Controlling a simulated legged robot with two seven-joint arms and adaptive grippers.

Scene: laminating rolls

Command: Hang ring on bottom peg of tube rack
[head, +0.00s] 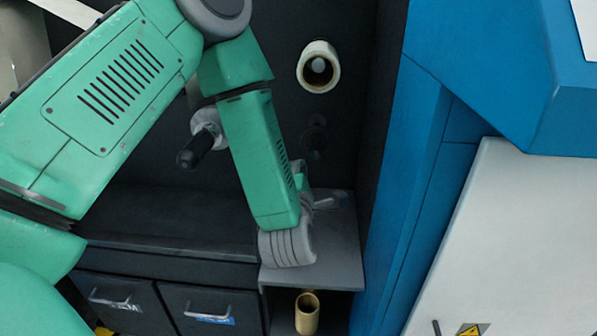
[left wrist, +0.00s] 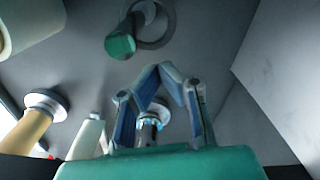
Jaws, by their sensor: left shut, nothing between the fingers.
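My left gripper (head: 328,201) is low in front of the dark rack panel, over a grey shelf, mostly hidden by my wrist. In the left wrist view, its blue fingers (left wrist: 166,72) meet at the tips, empty. A dark peg (head: 315,142) stands on the panel above the gripper. The left wrist view shows a green-ended peg (left wrist: 121,45) beyond the fingertips, with a dark grey ring (left wrist: 167,38) around its shaft. The gripper is apart from both. I cannot tell if the ring hangs freely. My right gripper is out of view.
A white roll (head: 303,67) sits on an upper peg. A black-handled peg with a white collar (head: 204,124) is further left. A tan tube (head: 307,316) stands below the grey shelf (head: 345,255). A blue wall (head: 400,190) bounds the right side.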

